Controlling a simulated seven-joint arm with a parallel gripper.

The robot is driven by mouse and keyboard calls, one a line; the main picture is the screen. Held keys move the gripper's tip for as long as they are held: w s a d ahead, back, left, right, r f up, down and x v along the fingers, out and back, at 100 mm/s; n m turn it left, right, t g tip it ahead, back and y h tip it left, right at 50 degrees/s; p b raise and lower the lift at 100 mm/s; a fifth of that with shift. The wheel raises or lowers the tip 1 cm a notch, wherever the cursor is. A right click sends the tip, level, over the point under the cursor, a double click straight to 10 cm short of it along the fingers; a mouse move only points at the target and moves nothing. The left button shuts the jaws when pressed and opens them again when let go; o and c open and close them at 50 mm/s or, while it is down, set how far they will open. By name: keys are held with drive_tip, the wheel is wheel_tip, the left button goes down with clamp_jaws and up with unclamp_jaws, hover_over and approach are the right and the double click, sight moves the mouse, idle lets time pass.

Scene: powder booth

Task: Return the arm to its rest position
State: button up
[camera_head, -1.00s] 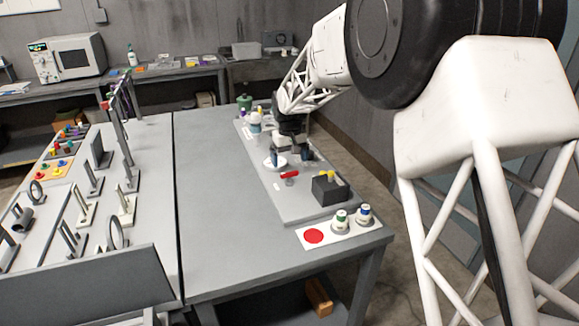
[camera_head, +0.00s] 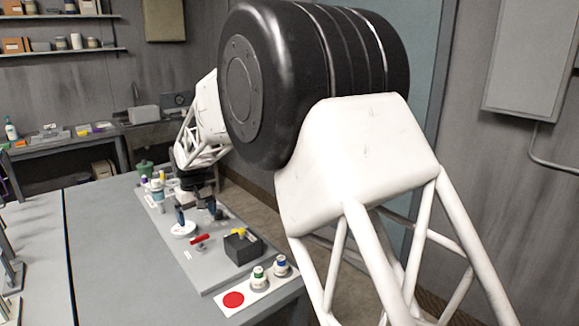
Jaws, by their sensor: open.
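My arm reaches over the right part of the grey table (camera_head: 110,250). My gripper (camera_head: 197,213) is at its far end, low over a lighter grey board (camera_head: 215,277). The jaws point down and stand apart, with nothing seen between them. A white round dish (camera_head: 183,231) lies just below the left finger; I cannot tell whether they touch. A red piece (camera_head: 200,238) lies a little nearer. Bottles (camera_head: 158,190) stand close behind the gripper, partly hidden by the arm.
A black box (camera_head: 243,250) with yellow pieces stands nearer on the board. Two small jars, green-topped (camera_head: 259,280) and blue-topped (camera_head: 281,267), stand by a red disc (camera_head: 233,299) on a white card. A green pot (camera_head: 145,168) stands at the far end. The table's left part is bare.

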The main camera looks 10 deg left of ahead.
drive_tip(key=s+d+r+m, duration=0.2)
drive_tip(key=s+d+r, duration=0.25)
drive_tip(key=d, duration=0.75)
drive_tip(key=s+d+r+m+t, duration=0.1)
drive_tip(key=s+d+r, duration=0.35)
drive_tip(key=d, duration=0.65)
drive_tip(key=s+d+r+m, duration=0.2)
drive_tip(key=s+d+r, duration=0.25)
drive_tip(key=d, duration=0.75)
drive_tip(key=s+d+f+m, duration=0.1)
drive_tip(key=s+d, duration=0.5)
drive_tip(key=s, duration=0.3)
drive_tip(key=s+d+f+m+t, duration=0.1)
drive_tip(key=s+d+f+m, duration=0.1)
drive_tip(key=s+d, duration=0.5)
drive_tip(key=s+d+f+m, duration=0.1)
drive_tip(key=s+d, duration=0.5)
drive_tip(key=s, duration=0.7)
drive_tip(key=shift+d+f+t, duration=0.3)
drive_tip(key=shift+d+f, duration=0.1)
drive_tip(key=shift+f, duration=0.3)
drive_tip(key=shift+w, duration=0.1)
drive_tip(key=shift+c, duration=0.2)
